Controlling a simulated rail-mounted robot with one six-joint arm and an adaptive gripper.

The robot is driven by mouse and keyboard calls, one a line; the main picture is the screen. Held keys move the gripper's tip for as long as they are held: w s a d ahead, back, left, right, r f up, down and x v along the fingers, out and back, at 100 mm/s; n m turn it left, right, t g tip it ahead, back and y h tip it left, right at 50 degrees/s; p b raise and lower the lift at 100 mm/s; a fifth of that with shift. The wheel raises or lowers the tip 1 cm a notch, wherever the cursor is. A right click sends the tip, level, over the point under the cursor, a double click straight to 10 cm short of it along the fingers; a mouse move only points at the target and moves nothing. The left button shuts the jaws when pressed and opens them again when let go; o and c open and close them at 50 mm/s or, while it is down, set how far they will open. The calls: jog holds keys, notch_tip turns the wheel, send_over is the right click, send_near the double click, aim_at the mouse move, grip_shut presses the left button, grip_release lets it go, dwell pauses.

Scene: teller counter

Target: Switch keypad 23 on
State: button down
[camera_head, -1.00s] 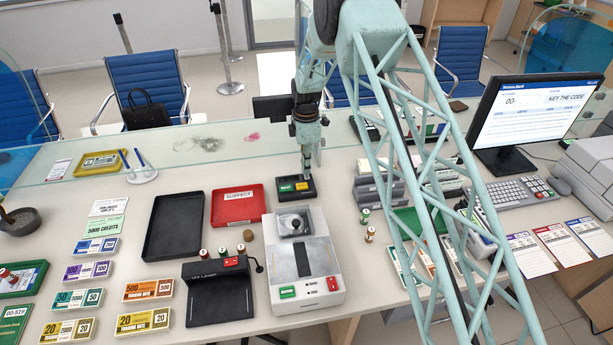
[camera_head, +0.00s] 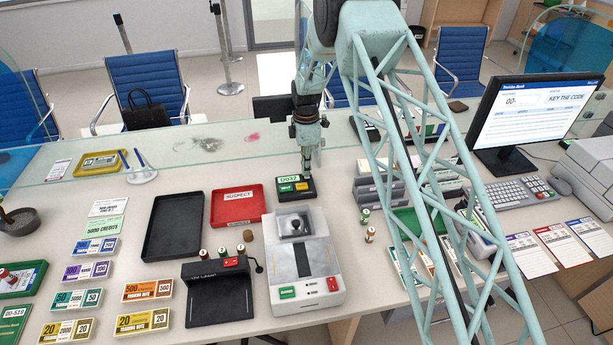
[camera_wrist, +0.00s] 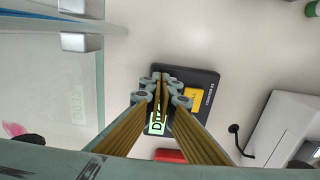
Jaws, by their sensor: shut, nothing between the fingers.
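The keypad (camera_head: 284,198) is a small black box on the counter, behind the white machine and right of the red tray. Its display (camera_head: 289,179) is lit pale green with dark characters, too small to read surely. My gripper (camera_head: 307,172) is shut and empty, pointing down at the keypad's right rear part. In the wrist view my gripper (camera_wrist: 162,88) covers much of the keypad (camera_wrist: 208,79); its yellow button (camera_wrist: 194,99) and part of the lit display (camera_wrist: 157,122) show. Contact cannot be told.
A glass screen (camera_head: 190,150) stands behind the keypad. The red tray (camera_head: 236,219) and black tray (camera_head: 174,228) lie left. The white machine (camera_head: 325,262) stands in front, and grey stacked holders (camera_head: 378,190) stand right. The monitor (camera_head: 530,110) is farther right.

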jog(key=shift+r+p, duration=0.9)
jog(key=shift+r, duration=2.55)
jog(key=s+d+r+m+t+b, duration=0.15)
jog(key=s+d+r, duration=0.25)
jog(key=r, duration=0.7)
jog(key=s+d+r+m+g, duration=0.1)
jog(key=s+d+r+m, duration=0.25)
jog(key=r, duration=0.65)
jog(key=s+d+r+m+t+b, duration=0.1)
jog(key=s+d+r+m, duration=0.2)
jog(key=s+d+r, duration=0.35)
jog(key=s+d+r+m+t+b, duration=0.1)
jog(key=s+d+r+m, duration=0.15)
jog(key=s+r, duration=0.7)
jog(key=s+d+r+m+b, duration=0.1)
jog(key=s+d+r+m, duration=0.15)
jog(key=s, duration=0.75)
jog(key=s+d+r+m+b, duration=0.1)
jog(key=s+d+r+m, duration=0.2)
jog(key=s, duration=0.8)
jog(key=s+d+f+m, duration=0.2)
jog(key=s, duration=0.8)
jog(key=s+d+f+m+t+b, duration=0.1)
jog(key=s+d+f+m, duration=0.1)
jog(key=s, duration=0.8)
jog(key=shift+d+m, duration=0.2)
jog(key=shift+m, duration=0.2)
